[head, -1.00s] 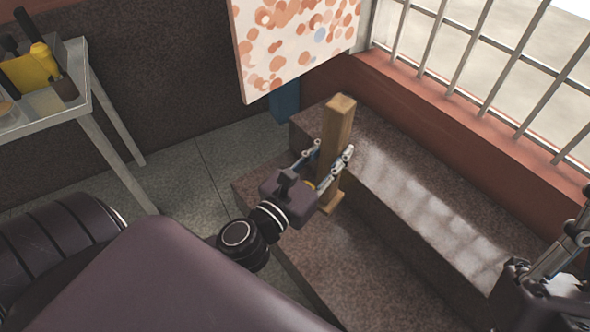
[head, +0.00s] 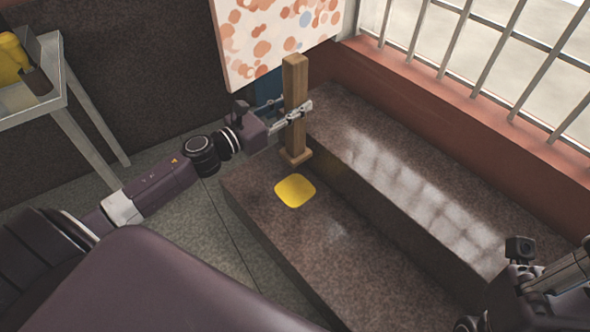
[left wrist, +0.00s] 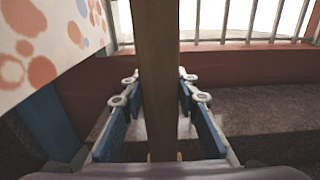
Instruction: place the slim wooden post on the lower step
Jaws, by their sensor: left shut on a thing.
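The slim wooden post (head: 295,92) is upright, with a wider foot (head: 296,157) at its bottom. My left gripper (head: 291,115) is shut on its shaft around mid-height. In the left wrist view the post (left wrist: 158,80) stands between the two blue-padded fingers (left wrist: 155,110). The foot shows over the far end of the lower step (head: 325,235), beside the higher step's side. I cannot tell whether it touches the stone. A yellow rounded patch (head: 295,190) lies on the lower step, nearer than the foot. My right gripper (head: 530,275) is at the lower right, its fingers unclear.
The higher step (head: 400,180) runs along the right, below a red-brown ledge and barred window. A spotted panel (head: 270,40) hangs close behind the post. A metal table (head: 50,95) stands at the left. The lower step's near part is clear.

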